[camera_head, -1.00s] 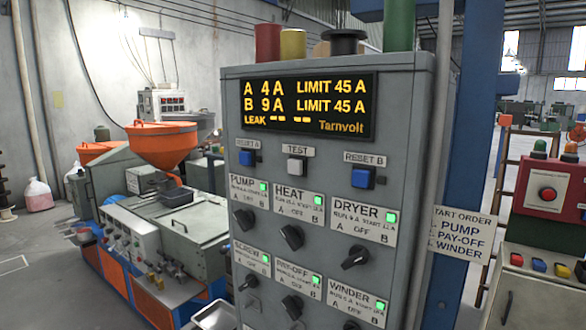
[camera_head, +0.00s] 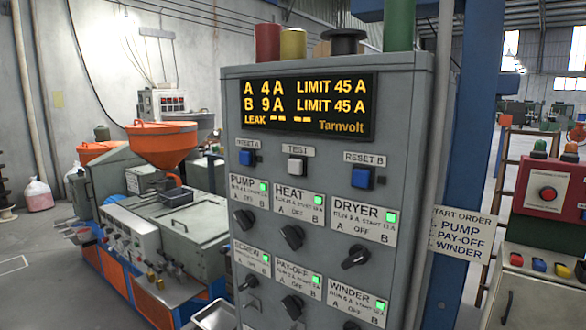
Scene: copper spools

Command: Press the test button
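The grey control cabinet (camera_head: 400,140) stands upright in front of me. Its test button (camera_head: 297,165) is a whitish square under the TEST label, between the blue RESET A button (camera_head: 248,158) and the blue RESET B button (camera_head: 362,178). The display (camera_head: 308,106) reads A 4 A, B 9 A, LIMIT 45 A on both rows, and LEAK with dashes. Below are several black rotary knobs, such as the HEAT knob (camera_head: 292,237), with green lamps lit on their labels. Neither of my grippers is in view.
Red, yellow, black and green spools or cylinders stand on the cabinet top. A blue post (camera_head: 470,130) and a start-order sign (camera_head: 461,235) are at its right. An orange-hopper machine (camera_head: 160,143) stands at left. Open floor shows at far left.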

